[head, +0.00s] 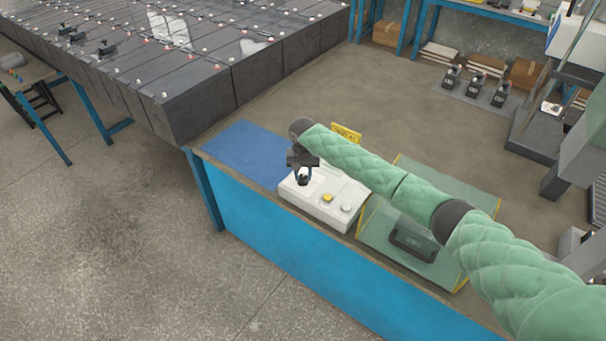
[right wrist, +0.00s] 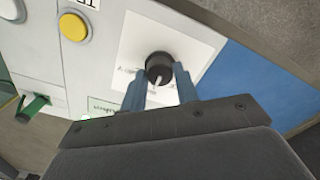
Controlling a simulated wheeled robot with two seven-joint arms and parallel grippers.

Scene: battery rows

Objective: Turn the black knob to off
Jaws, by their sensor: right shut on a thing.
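The black knob (right wrist: 160,68) sits on a white square plate on the white control box (head: 325,203). A white pointer line on the knob shows in the right wrist view, and the lettering beside it is too small to read. My right gripper (right wrist: 165,88) has its two blue-grey fingers on either side of the knob, shut on it. In the head view my right gripper (head: 303,178) comes down over the left end of the box and hides most of the knob. My left gripper is not in view.
The box also carries a yellow button (head: 327,198) and a white button (head: 346,208). A blue mat (head: 240,148) lies left of it on the blue bench. A clear yellow-edged case (head: 450,262) stands to the right. Dark battery rows (head: 200,85) lie behind.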

